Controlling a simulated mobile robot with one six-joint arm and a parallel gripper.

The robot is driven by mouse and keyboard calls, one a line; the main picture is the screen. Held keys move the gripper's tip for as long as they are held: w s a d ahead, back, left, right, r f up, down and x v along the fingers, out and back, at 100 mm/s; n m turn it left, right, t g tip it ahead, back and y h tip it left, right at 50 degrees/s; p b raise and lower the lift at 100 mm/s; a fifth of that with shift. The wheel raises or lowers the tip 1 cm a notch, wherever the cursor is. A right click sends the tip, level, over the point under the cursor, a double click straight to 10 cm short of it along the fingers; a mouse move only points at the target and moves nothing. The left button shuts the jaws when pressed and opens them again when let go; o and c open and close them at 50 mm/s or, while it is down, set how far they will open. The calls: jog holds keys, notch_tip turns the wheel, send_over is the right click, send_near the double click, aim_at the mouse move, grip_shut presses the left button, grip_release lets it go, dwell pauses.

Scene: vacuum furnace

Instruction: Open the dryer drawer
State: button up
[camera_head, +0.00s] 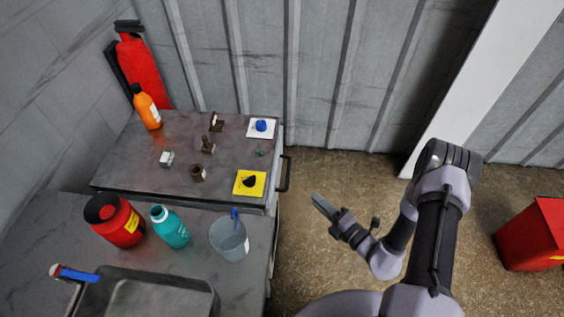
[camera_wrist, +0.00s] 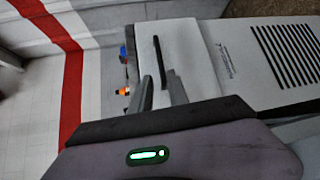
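The dryer drawer seems to be the top front of the grey cabinet (camera_head: 240,204), with a dark bar handle (camera_head: 284,174) on its right side in the head view. The drawer looks shut. In the wrist view the dark handle (camera_wrist: 160,52) stands out from a pale front panel (camera_wrist: 185,55), just beyond my fingertips. My gripper (camera_head: 318,200) is to the right of the handle in the head view, apart from it and over the floor. In the wrist view my gripper (camera_wrist: 161,82) shows two fingers with a gap between them, empty.
Small samples, an orange bottle (camera_head: 147,107) and a yellow tray (camera_head: 242,186) are on the cabinet top. A red can (camera_head: 115,222), teal bottle (camera_head: 171,228), clear beaker (camera_head: 229,240) and sink (camera_head: 150,297) are nearer. A red bin (camera_head: 530,235) stands right; floor between is clear.

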aim_at(288, 173)
jog(key=b+x, duration=0.3)
jog(key=x, duration=1.2)
jog(key=shift+w+a, duration=0.1)
jog(key=shift+a, duration=0.15)
grip_shut()
dwell(0.5)
